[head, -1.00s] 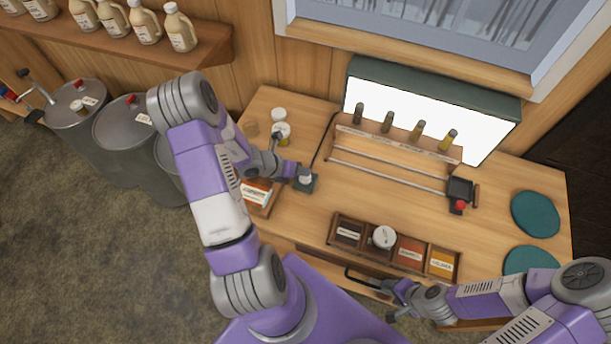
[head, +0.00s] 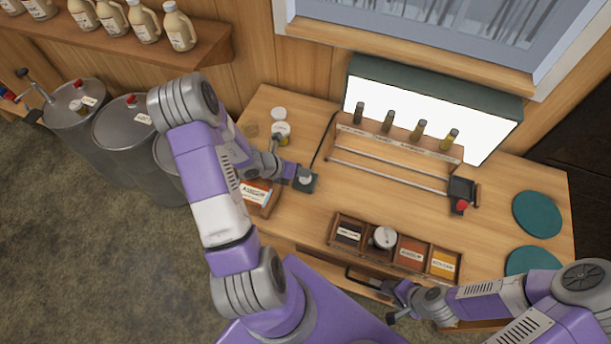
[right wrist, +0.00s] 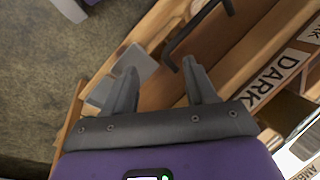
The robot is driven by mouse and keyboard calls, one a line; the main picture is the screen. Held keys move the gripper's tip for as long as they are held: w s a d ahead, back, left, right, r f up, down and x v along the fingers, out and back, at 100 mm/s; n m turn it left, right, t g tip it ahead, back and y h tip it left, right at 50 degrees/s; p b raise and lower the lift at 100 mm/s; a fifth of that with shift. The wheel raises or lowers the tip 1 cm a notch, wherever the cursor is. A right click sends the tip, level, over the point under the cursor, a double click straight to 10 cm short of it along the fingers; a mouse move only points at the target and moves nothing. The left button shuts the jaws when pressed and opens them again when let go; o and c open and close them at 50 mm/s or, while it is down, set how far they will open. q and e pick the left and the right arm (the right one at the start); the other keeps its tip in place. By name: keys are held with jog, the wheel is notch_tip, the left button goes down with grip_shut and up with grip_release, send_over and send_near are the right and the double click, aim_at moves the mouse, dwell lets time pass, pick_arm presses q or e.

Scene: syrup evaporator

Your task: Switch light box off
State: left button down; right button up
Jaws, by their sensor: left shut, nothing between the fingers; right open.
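The light box (head: 478,133) stands at the back of the table with its white panel glowing brightly. A dark cord (head: 323,140) runs from it down to a small dark green switch base (head: 309,187) on the table. My left gripper (head: 301,176) is shut and empty, its fingertips at the switch; I cannot tell whether they touch it, and they partly hide it. My right gripper (head: 394,302) is open at the table's front edge, by a dark drawer handle. In the right wrist view its two fingers (right wrist: 160,88) are spread, with the handle (right wrist: 185,38) just beyond them.
A rack with several sample bottles (head: 388,122) stands before the light box. A divided wooden tray (head: 334,234) with labelled compartments sits near the front edge. Two teal discs (head: 536,214) lie at the right. White-capped jars (head: 280,129) stand at the left. Steel drums (head: 75,118) stand on the floor.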

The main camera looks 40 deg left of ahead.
aim_at(302, 178)
pick_arm(q)
jog(key=shift+f+b, duration=0.3)
jog(key=shift+f, duration=0.05)
jog(key=shift+r, duration=0.1)
dwell(0.3)
jog(key=shift+r+p, duration=0.65)
jog(key=shift+r, duration=0.1)
notch_tip(302, 178, up, 6)
jog(key=p, duration=0.5)
dwell(0.4)
